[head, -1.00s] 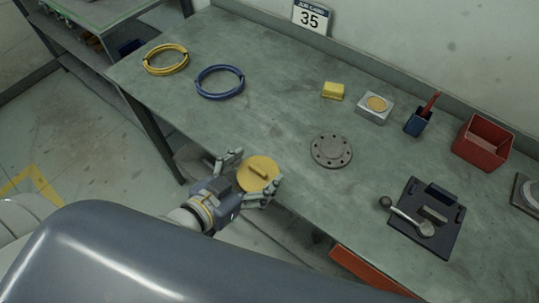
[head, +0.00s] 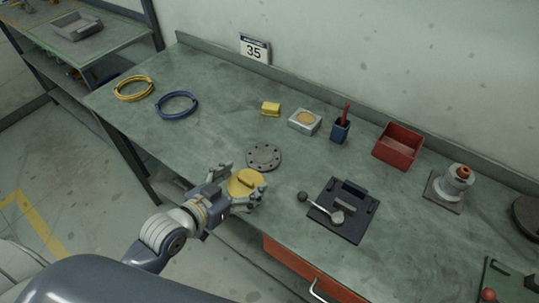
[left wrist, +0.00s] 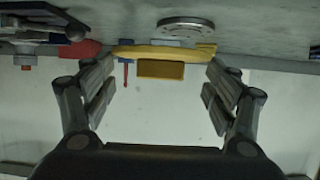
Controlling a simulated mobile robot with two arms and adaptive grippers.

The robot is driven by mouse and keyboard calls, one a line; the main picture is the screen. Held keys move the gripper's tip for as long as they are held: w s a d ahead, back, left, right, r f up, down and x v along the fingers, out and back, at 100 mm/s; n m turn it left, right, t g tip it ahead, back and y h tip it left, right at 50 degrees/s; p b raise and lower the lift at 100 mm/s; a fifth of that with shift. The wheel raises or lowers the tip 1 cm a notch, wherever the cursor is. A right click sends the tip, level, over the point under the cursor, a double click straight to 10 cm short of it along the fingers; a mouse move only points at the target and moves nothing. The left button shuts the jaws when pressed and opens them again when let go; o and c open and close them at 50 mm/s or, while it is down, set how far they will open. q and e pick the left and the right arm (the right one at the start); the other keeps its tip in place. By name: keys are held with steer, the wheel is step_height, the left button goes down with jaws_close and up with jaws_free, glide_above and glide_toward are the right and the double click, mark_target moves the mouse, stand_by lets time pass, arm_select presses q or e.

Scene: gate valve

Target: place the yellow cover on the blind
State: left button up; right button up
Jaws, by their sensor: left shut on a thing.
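The yellow cover (head: 246,183) is a round disc with a raised bar handle on top. My left gripper (head: 243,186) is shut on it, with fingers at both sides of its rim, near the table's front edge. In the left wrist view the cover (left wrist: 195,51) shows edge-on between the fingers. The blind (head: 264,156) is a grey round flange with bolt holes around its rim, lying flat on the table. It is just behind the cover and a little to the right. The blind also shows beyond the cover in the left wrist view (left wrist: 186,24). My right gripper is out of view.
A dark fixture plate (head: 343,222) with a ball-ended lever lies right of the blind. Blue (head: 177,105) and yellow coils (head: 134,89) lie left. The table between is clear.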

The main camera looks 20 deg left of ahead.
arm_select(q)
steer(key=w+p, duration=0.1)
steer(key=w, duration=0.5)
steer(key=shift+w+a+f, duration=0.1)
steer(key=shift+w+f, duration=0.05)
steer(key=shift+w, duration=0.15)
steer(key=p, duration=0.2)
glide_above(261, 159)
steer(key=shift+w+f, duration=0.15)
steer(key=shift+f, duration=0.45)
steer(key=shift+f+p, duration=0.3)
steer(key=shift+f, duration=1.3)
steer(key=shift+a+f, duration=0.1)
steer(key=shift+f, duration=0.1)
steer(key=o, duration=1)
steer(key=shift+o, duration=0.2)
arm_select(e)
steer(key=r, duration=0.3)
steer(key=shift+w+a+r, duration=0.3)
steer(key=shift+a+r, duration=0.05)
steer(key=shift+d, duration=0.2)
